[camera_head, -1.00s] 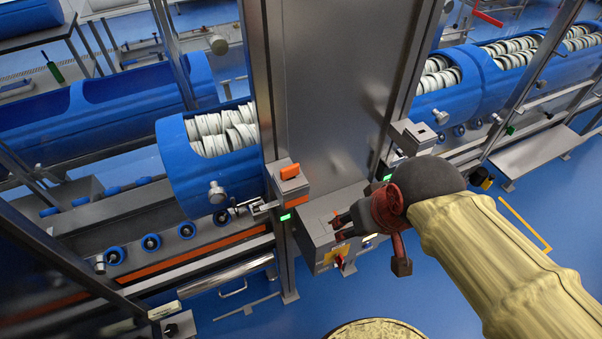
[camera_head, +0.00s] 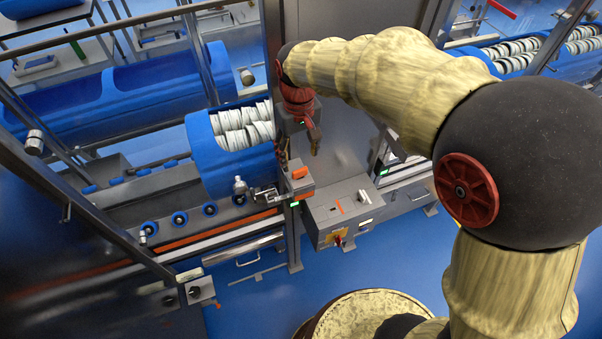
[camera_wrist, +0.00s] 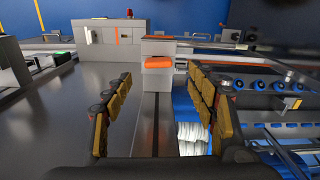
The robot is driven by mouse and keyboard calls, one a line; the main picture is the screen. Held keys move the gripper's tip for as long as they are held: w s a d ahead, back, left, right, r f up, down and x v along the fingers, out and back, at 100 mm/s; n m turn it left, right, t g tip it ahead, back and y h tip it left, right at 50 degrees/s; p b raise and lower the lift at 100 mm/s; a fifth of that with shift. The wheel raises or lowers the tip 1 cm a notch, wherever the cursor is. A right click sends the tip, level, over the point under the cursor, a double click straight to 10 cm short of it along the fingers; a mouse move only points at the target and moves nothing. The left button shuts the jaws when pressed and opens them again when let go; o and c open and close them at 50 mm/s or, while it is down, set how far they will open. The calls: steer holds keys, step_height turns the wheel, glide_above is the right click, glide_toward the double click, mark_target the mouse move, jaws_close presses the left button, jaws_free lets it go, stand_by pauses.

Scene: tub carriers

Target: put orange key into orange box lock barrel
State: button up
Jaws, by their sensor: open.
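An orange block-shaped piece (camera_head: 300,172), which looks like the orange key, sits on top of a small grey lock box (camera_head: 296,184) on the steel post. It also shows straight ahead in the wrist view (camera_wrist: 157,62). My gripper (camera_head: 298,150) hangs just above it, pointing down. In the wrist view my gripper (camera_wrist: 160,82) is open and empty, with the orange piece between and beyond the fingertips, not touched. A grey cabinet (camera_head: 328,220) to the right has an orange mark (camera_head: 339,207) on its top. I cannot make out a lock barrel.
A blue tub (camera_head: 213,168) with white discs stands close left of the lock box, with a metal latch (camera_head: 264,193) between. A steel panel (camera_head: 350,120) rises behind my gripper. Blue floor (camera_head: 390,250) is free at the front right.

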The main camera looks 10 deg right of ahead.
mark_target(300, 169)
step_height(300, 169, down, 8)
steer(key=shift+w+d+r+p, duration=0.1)
steer(key=shift+d+r+p, duration=0.05)
steer(key=shift+p, duration=0.65)
steer(key=c, duration=0.4)
steer(key=c, duration=0.9)
steer(key=shift+r, duration=0.1)
